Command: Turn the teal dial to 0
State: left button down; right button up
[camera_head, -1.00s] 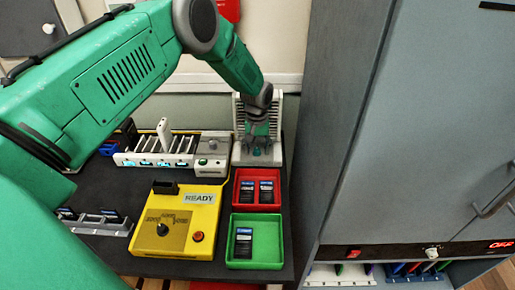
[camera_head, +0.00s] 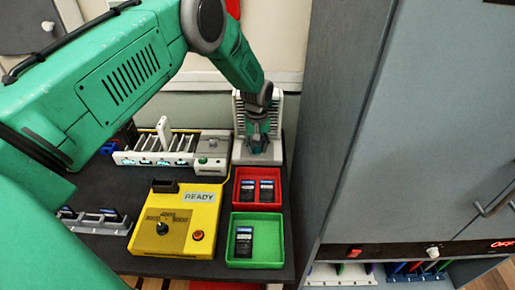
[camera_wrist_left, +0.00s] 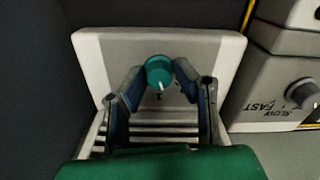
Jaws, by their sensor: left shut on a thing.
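The teal dial (camera_wrist_left: 158,74) shows in the left wrist view, on the pale sloped top of a grey-white ribbed device (camera_wrist_left: 215,52). A small white mark shows on the dial's lower side. My left gripper (camera_wrist_left: 160,80) is shut on the dial, one finger on each side. In the head view the same device (camera_head: 275,153) stands at the back right of the table, and my left gripper (camera_head: 256,142) reaches down onto it, mostly covering the dial. Any numbers around the dial are too small to read. My right gripper is not in view.
A white rack (camera_head: 150,158) with a grey knob unit stands left of the device. A yellow box marked READY (camera_head: 205,222) is in front. Red (camera_head: 236,197) and green (camera_head: 262,264) trays hold dark phone-like items. A tall grey cabinet (camera_head: 345,130) borders the right.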

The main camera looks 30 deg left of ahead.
aim_at(258, 147)
pick_arm(q)
jog(key=n+b, duration=0.1)
jog(key=n, duration=0.5)
jog(key=shift+d, duration=0.1)
dwell(0.5)
jog(key=c, duration=1.3)
grip_release()
notch_tip(258, 147, up, 12)
jog(key=shift+w+f, duration=0.1)
jog(key=shift+w, duration=0.05)
